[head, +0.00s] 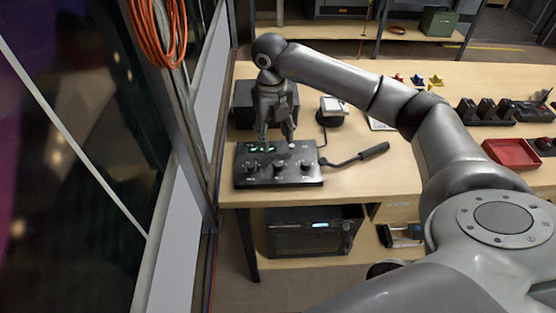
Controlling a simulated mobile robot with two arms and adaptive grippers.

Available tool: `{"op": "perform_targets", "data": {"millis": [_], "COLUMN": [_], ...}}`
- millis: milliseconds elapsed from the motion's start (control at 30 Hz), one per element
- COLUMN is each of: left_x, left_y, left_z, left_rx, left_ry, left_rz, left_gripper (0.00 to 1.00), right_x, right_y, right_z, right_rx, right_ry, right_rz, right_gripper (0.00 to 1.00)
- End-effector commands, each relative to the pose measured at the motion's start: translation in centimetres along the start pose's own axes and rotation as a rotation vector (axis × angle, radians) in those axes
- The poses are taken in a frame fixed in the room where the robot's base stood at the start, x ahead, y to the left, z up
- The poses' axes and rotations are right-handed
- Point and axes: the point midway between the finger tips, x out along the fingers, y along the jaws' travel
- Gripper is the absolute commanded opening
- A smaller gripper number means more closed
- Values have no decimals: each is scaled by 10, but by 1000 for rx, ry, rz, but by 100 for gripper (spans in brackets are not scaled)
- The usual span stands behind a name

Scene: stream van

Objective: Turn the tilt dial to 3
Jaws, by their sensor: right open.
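A black control panel (256,182) lies on the near left corner of the wooden table. Three dark dials stand in a row along its front, a left one (251,167), a middle one (277,166) and a right one (305,167). Their markings are too small to read, so I cannot tell which is the tilt dial or where it points. Green lit readouts show behind the dials, partly hidden by my gripper. My right gripper (277,141) points down over the back of the panel, open and empty, behind the dials. My left gripper is not in view.
A handle on a black arm (372,152) sticks out right of the panel. A dark box (245,112) stands behind my gripper, with a small device (333,108) right of it. A red tray (510,153) is at the right. A glass wall borders the left.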

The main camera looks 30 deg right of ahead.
Motion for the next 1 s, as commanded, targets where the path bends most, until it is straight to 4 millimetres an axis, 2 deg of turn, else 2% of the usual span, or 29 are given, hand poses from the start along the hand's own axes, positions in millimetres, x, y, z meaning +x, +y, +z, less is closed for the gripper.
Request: {"op": "perform_targets", "data": {"millis": [167,500,633,800,1000], "left_x": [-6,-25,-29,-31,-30], "left_y": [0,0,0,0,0], "left_z": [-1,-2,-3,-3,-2], "left_rx": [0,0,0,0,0], "left_ry": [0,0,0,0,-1], "left_rz": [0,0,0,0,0], "left_gripper": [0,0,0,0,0], "right_x": [14,76,94,105,108], "right_y": [-5,-4,-4,-4,-4], "right_z": [-1,-2,-1,-1,-1], "right_rx": [8,6,6,4,4], "right_ry": [7,8,6,3,3], "right_rz": [-16,-13,-11,-11,-11], "right_gripper": [47,47,47,47,47]}}
